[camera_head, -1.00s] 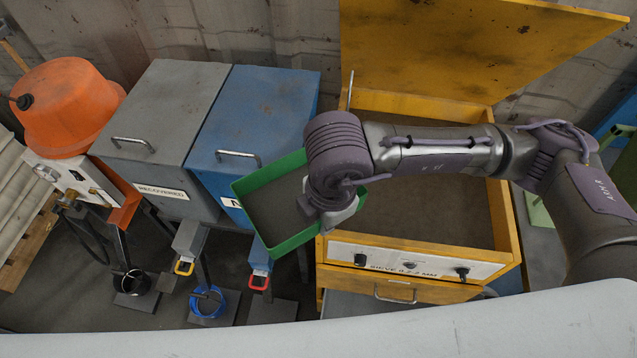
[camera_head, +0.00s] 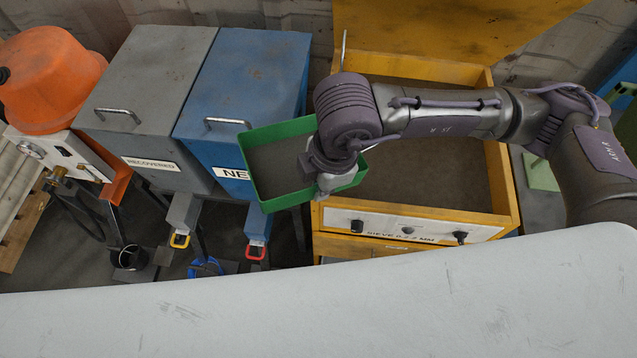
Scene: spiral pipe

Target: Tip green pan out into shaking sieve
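The green pan (camera_head: 277,167) is a rectangular tray with grey grit-like material covering its floor. It is held in the air, in front of the blue bin and over the left front edge of the yellow shaking sieve (camera_head: 405,218). The sieve's lid stands open and its bed looks dark and grainy. My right gripper (camera_head: 327,183) is at the pan's right side and appears closed on its edge; the wrist hides part of the contact. The pan looks roughly level. My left gripper does not show.
A grey bin (camera_head: 155,90) labelled RECOVERED and a blue bin (camera_head: 250,85) stand left of the sieve, both with lids down and chutes below. An orange drum machine (camera_head: 48,80) is at far left. A pale grey surface fills the near foreground.

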